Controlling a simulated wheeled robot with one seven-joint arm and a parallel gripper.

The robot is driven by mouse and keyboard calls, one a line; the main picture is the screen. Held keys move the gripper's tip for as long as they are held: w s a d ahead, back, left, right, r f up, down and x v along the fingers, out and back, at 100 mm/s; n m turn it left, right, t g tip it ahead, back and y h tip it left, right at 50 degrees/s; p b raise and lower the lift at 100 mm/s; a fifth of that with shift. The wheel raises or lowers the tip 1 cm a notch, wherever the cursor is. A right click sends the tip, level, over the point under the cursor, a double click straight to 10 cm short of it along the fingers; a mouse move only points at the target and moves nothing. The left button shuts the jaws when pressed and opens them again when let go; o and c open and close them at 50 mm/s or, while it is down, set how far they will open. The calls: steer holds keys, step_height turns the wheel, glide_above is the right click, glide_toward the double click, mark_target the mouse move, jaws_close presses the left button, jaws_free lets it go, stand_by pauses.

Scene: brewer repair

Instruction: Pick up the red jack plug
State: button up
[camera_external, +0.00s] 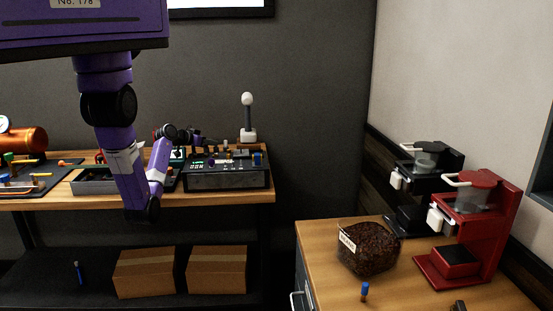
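I cannot make out the red jack plug for certain. A small red spot (99,157) shows at the back of the grey tray (95,187) on the workbench, too small to identify. My purple arm hangs in front of the bench and bends back over it. My gripper (208,141) seems to be the small dark end above the bench, near the black control box (228,180). Its fingers are too small and dark to tell if they are open or shut, or what they hold.
A dark mat (20,187) with coloured parts lies at the bench's left. A white-topped lever (247,115) stands behind the control box. Cardboard boxes (145,273) sit on the lower shelf. The right counter holds a bean container (368,250), a blue-topped plug (365,291) and red brewer (500,225).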

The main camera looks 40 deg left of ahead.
jaws_close()
steer(key=shift+r, duration=0.1)
